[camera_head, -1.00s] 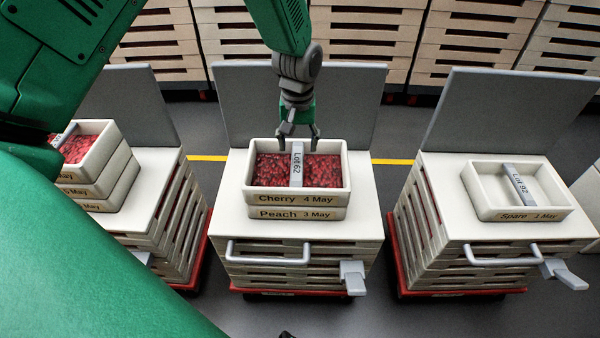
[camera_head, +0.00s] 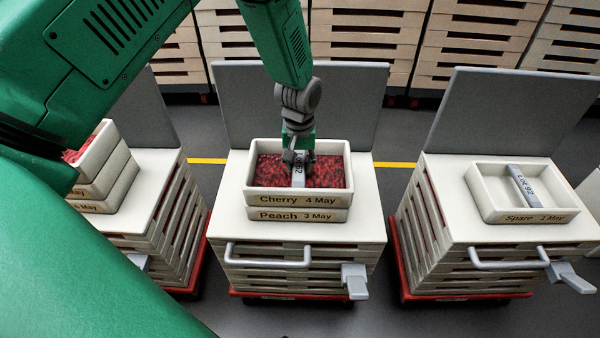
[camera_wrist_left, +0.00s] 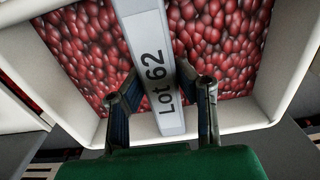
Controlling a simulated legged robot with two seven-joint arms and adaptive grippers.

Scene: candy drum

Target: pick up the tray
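The tray labelled Cherry 4 May (camera_head: 271,200) is full of red candies and sits on top of the Peach 3 May tray (camera_head: 273,214) on the middle cart. A grey bar handle marked Lot 62 (camera_wrist_left: 151,62) crosses it. My left gripper (camera_head: 298,160) is down at this handle from behind. In the left wrist view its fingers (camera_wrist_left: 160,80) stand on either side of the handle, tips against its sides with no clear gap. The tray still rests on the stack. My right gripper is not in view.
A right cart holds an empty Spare 1 May tray (camera_head: 525,217). A left cart carries stacked trays (camera_head: 107,180) with red candies, partly behind my arm. Grey upright panels (camera_head: 345,110) stand behind the carts. The middle cart has a front handle (camera_head: 268,262).

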